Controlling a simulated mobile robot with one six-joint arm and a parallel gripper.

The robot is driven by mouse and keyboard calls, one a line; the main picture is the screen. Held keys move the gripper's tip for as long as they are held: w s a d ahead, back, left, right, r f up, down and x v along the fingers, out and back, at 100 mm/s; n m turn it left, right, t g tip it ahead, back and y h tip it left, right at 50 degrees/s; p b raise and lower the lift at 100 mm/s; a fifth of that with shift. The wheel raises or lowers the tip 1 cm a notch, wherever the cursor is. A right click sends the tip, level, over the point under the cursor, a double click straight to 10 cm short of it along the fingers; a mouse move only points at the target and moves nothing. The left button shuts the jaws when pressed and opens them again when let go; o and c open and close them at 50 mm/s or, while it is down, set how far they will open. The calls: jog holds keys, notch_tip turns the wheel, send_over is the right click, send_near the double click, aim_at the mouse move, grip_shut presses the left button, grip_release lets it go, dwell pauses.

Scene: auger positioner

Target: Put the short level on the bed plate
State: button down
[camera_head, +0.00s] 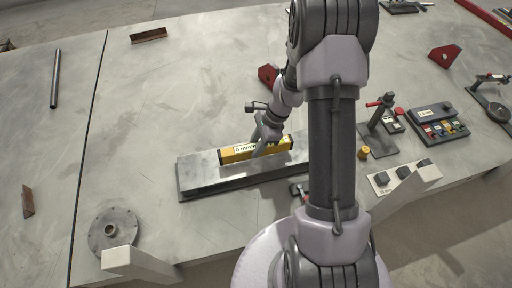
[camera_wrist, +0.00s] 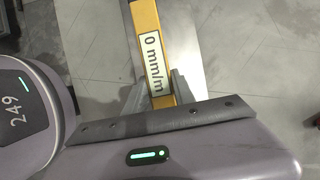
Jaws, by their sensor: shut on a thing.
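The short level is a yellow bar (camera_head: 238,154) with a white "0 mm/m" label, in the middle of the head view. It also shows in the wrist view (camera_wrist: 146,22), label up. My gripper (camera_head: 265,146) is shut on the level near its middle. The bed plate (camera_head: 200,178) is a long grey metal block on the table, directly under the level and roughly in line with it. I cannot tell whether the level touches the plate or is slightly above it. My arm hides part of the area right of the plate.
A round flange (camera_head: 115,228) lies front left of the plate. A red bracket (camera_head: 268,75) stands behind it. To the right are a stand with a red handle (camera_head: 378,140), a yellow knob (camera_head: 363,153) and a dark case (camera_head: 440,124). The table left of the plate is mostly clear.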

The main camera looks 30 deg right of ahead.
jog(key=shift+w+d+f, duration=0.1)
jog(key=shift+w+d, duration=0.15)
jog(key=shift+w, duration=0.3)
jog(key=shift+w+d+f, duration=0.1)
jog(key=shift+f, duration=0.1)
jog(key=shift+f+b, duration=0.8)
jog(key=shift+f, duration=0.9)
jog(key=c, duration=1.1)
grip_release()
jog(key=shift+o, duration=0.2)
